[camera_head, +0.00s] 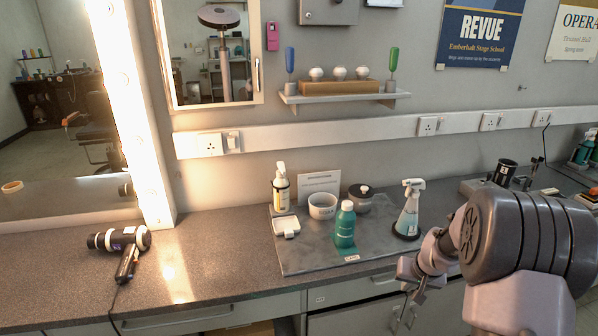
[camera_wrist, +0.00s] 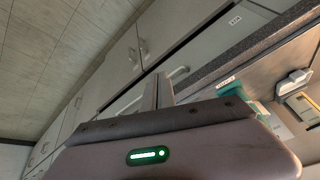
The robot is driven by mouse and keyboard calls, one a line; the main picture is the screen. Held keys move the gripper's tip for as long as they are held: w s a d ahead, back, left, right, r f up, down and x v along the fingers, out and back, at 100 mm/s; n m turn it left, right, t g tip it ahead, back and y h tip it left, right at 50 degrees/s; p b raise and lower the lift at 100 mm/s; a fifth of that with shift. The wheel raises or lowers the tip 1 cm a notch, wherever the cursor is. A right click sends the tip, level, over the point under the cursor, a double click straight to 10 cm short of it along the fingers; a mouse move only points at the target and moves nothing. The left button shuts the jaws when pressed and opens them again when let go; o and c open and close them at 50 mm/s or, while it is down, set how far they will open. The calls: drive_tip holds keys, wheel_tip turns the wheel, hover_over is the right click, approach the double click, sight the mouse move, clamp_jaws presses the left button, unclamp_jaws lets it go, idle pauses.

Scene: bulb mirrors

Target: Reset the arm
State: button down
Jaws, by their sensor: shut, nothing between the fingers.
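My gripper (camera_head: 409,303) is at the end of my arm at the lower right of the head view. It hangs in front of the counter's front edge, near the drawers and cupboard fronts below. In the wrist view my gripper (camera_wrist: 158,92) points toward grey cupboard doors with bar handles. Its fingers are shut together with nothing between them. My large grey arm joint fills the right of the head view and hides part of the counter and what stands behind it.
A hair dryer (camera_head: 122,243) lies at left. A wall shelf (camera_head: 345,97) holds several bulbs. The counter's left front (camera_head: 60,285) is clear.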

drive_tip(key=s+a+r+y, duration=0.1)
drive_tip(key=s+a+r, duration=0.2)
drive_tip(key=a+r, duration=0.35)
drive_tip(key=s+a+r, duration=0.3)
drive_tip(key=a+r, duration=0.2)
drive_tip(key=r, duration=0.3)
drive_tip(key=s+a+r, duration=0.2)
drive_tip(key=s+a, duration=0.2)
drive_tip(key=s, duration=0.4)
drive_tip(key=s+a+r+y, duration=0.1)
drive_tip(key=s+a, duration=0.3)
drive_tip(key=s, duration=0.4)
drive_tip(key=s+a+r, duration=0.4)
drive_tip(key=s+a, duration=0.1)
drive_tip(key=s, duration=0.3)
drive_tip(key=shift+s+t+y, duration=0.2)
drive_tip(key=shift+t+y, duration=0.1)
drive_tip(key=shift+t, duration=0.1)
